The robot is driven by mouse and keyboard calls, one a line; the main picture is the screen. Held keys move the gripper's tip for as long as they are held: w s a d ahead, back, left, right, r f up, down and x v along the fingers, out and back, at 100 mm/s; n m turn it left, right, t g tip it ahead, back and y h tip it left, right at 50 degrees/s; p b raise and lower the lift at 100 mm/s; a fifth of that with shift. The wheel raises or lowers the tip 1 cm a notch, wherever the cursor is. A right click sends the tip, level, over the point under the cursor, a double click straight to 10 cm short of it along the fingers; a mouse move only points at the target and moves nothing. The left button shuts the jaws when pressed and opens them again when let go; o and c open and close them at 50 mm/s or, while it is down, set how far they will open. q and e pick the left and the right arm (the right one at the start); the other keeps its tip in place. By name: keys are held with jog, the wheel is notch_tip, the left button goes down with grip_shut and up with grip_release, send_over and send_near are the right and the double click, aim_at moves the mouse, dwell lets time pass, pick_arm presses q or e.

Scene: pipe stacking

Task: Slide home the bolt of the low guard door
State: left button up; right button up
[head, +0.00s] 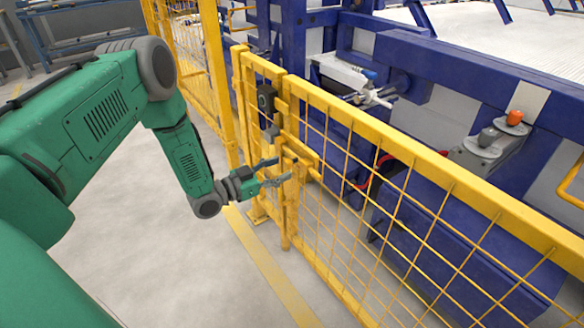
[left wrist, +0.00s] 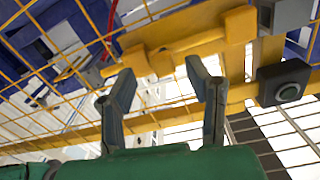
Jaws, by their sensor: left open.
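The low guard door (head: 262,150) is a narrow yellow mesh panel beside the longer yellow mesh fence. A yellow bar with blocky mounts, which looks like the bolt (left wrist: 190,42), crosses the left wrist view ahead of my fingers. In the head view a yellow bar (head: 303,152) shows near the post, partly hidden by mesh. My left gripper (head: 282,170) is at the door's post, around mid-height. In the left wrist view my left gripper (left wrist: 162,85) has its two fingers spread, with the bar just beyond the tips. Contact cannot be told. My right gripper is not seen.
Dark boxes sit on the door side, one in the head view (head: 266,98) and one in the left wrist view (left wrist: 284,82). A long yellow top rail (head: 420,155) runs right. Blue machinery (head: 440,235) stands behind the fence. The grey floor (head: 190,270) in front is clear.

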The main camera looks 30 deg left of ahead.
aim_at(285, 166)
pick_arm(q)
jog(key=w, duration=0.3)
jog(key=shift+w+d+f+b, duration=0.2)
jog(key=shift+d+b, duration=0.05)
jog(key=shift+b, duration=0.1)
jog(key=shift+w+d+r, duration=0.1)
jog(key=shift+d+r, duration=0.1)
jog(key=shift+d, duration=0.2)
grip_shut()
jog(key=shift+a+f, duration=0.1)
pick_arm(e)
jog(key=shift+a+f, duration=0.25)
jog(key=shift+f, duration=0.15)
pick_arm(q)
jog(key=a, duration=0.1)
jog(key=w+a+b, duration=0.1)
jog(key=a, duration=0.3)
jog(key=shift+w+f, duration=0.15)
jog(key=shift+w, duration=0.25)
jog(key=shift+w+a, duration=0.1)
jog(key=shift+a, duration=0.2)
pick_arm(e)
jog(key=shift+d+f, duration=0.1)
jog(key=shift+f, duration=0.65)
